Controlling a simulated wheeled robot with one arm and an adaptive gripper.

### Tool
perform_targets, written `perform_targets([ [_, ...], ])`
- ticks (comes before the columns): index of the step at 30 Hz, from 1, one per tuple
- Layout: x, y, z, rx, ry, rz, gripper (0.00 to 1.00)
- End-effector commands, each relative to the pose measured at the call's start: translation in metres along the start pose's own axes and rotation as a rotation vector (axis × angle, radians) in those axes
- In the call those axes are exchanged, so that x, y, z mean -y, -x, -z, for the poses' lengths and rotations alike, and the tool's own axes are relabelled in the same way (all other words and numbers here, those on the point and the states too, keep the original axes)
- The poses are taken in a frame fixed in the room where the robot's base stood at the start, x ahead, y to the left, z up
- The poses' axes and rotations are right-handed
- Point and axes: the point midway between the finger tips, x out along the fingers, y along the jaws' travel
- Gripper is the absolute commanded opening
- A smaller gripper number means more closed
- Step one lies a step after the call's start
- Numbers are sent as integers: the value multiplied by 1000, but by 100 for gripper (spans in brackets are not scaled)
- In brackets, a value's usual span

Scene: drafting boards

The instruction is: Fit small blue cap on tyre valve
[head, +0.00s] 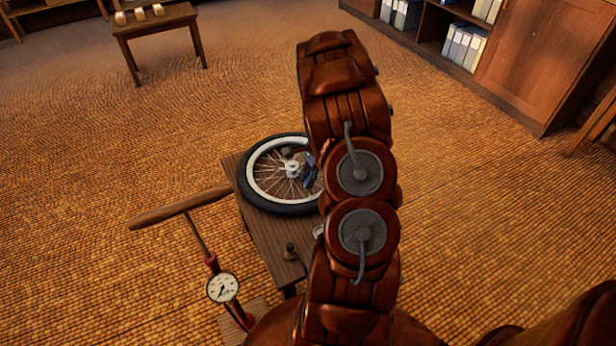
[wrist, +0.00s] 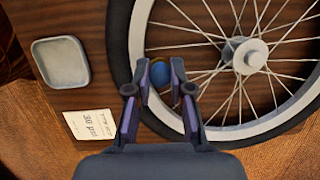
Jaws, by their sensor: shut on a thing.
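The small blue cap (wrist: 159,73) shows in the wrist view between the two fingertips of my gripper (wrist: 160,76). My gripper is shut on it, and the cap is over the white rim side of the wheel (wrist: 144,45). The wheel lies flat, with a black tyre, white rim, metal spokes and a pale hub. In the head view the wheel (head: 252,191) is on a small wooden table, and my gripper (head: 309,174) is above its right part, partly behind my arm. I cannot make out the tyre valve in either view; the gripper and cap may hide it.
A shallow grey dish (wrist: 60,62) and a paper card (wrist: 90,123) lie on the table (head: 262,236) left of the wheel in the wrist view. A pump with a gauge (head: 222,287) and wooden handle (head: 178,207) stands by the table's near-left side.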

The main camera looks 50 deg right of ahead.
Motion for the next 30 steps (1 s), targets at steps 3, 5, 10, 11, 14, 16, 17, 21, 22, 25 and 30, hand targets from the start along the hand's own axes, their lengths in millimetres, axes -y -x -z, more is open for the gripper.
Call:
perform_targets([
  [3, 0, -2, 0, 0, 0, 0, 8],
  [5, 0, -4, 1, 0, 0, 0, 8],
  [10, 0, -4, 1, 0, 0, 1, 37],
  [11, 0, -4, 1, 0, 0, 1, 40],
  [14, 0, -4, 1, 0, -1, 1, 50],
  [16, 0, -4, 1, 0, -1, 1, 50],
  [17, 0, -4, 1, 0, -1, 0, 50],
  [21, 0, -4, 1, 0, -1, 0, 50],
  [22, 0, -3, 1, 0, -1, 1, 50],
  [25, 0, 0, 1, 0, -1, 1, 50],
  [30, 1, 21, 2, -2, -1, 4, 50],
])
